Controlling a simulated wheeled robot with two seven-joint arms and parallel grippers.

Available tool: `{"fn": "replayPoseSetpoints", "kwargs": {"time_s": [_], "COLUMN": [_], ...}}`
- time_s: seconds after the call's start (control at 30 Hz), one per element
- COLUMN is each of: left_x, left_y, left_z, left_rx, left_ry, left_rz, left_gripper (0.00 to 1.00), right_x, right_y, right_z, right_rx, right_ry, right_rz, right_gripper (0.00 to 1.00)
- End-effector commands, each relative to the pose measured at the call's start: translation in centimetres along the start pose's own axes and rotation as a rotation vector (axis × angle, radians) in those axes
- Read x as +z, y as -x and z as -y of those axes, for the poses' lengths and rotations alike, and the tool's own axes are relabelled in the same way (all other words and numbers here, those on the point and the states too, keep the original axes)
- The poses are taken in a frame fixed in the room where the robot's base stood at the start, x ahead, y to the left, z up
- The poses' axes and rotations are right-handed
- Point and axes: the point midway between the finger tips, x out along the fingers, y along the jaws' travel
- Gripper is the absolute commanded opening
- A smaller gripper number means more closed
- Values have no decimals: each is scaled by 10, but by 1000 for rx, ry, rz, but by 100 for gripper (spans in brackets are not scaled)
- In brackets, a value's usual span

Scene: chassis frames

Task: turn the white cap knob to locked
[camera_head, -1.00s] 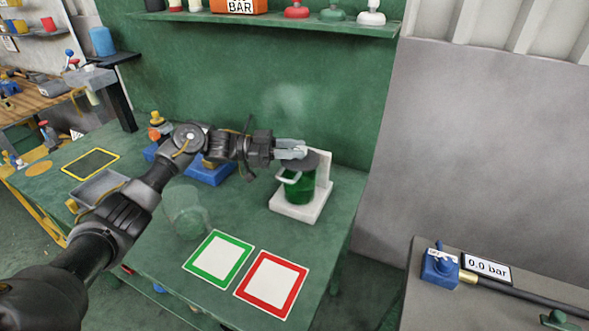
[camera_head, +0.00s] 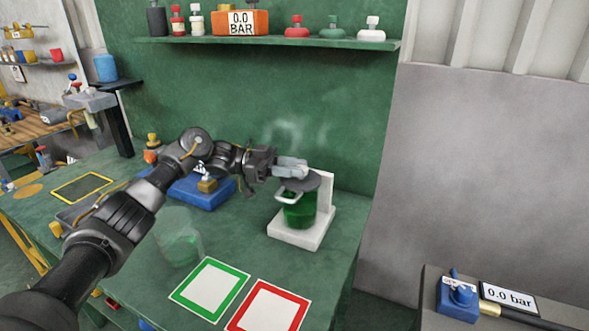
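A white cap (camera_head: 372,29) with a knob on top stands at the right end of the green shelf (camera_head: 270,42). Below, a green see-through vessel (camera_head: 299,214) with a dark grey lid (camera_head: 298,181) and a white handle stands on a white base (camera_head: 300,235) with an upright back plate. My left gripper (camera_head: 291,168) is just above this lid, its pale fingers pointing right. Whether the fingers touch the lid or grip anything there cannot be made out; any knob under them is hidden. My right gripper is not in view.
A green-framed card (camera_head: 210,288) and a red-framed card (camera_head: 268,308) lie in front. A blue tray (camera_head: 200,188) stands behind my arm.

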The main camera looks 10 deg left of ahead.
Motion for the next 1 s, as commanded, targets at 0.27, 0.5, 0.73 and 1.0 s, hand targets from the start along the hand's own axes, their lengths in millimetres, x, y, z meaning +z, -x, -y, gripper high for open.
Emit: {"fn": "replayPoseSetpoints", "kwargs": {"time_s": [0.27, 0.5, 0.73, 1.0], "left_x": [1, 1, 4, 3], "left_y": [0, 4, 42, 89], "left_z": [-1, 0, 0, -1], "left_rx": [1, -1, -5, -1], "left_ry": [1, 1, 0, 1], "left_rz": [1, 1, 4, 4], "left_gripper": [52, 52, 52, 52], "right_x": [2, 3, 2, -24], "right_y": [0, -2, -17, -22], "right_z": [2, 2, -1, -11], "right_rx": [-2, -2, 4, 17], "right_ry": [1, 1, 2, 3], "right_rz": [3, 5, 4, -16], "right_gripper": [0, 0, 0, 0]}}
